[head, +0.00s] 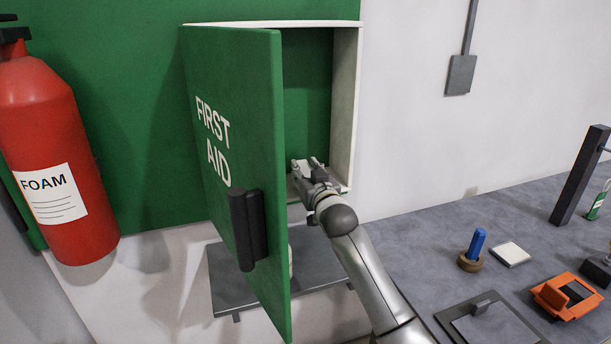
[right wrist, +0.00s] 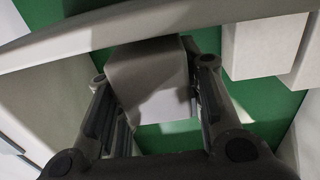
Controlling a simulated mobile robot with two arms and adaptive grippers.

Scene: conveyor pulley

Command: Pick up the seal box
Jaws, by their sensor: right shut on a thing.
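My right gripper (head: 309,165) reaches into the open green and white first aid cabinet (head: 345,100), near its lower right corner. In the right wrist view, its fingers (right wrist: 152,85) are on both sides of a plain pale grey box, which appears to be the seal box (right wrist: 150,75), and are shut on it. No label shows on the box. In the head view the gripper hides most of the held box. My left gripper is not in view.
The cabinet door (head: 235,130) stands open to the left of my right arm. Other pale boxes (right wrist: 262,45) are at the right in the wrist view. A red extinguisher (head: 55,150) hangs left. A grey bench (head: 430,250) with a blue peg (head: 477,243) and an orange device (head: 567,297) lies right.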

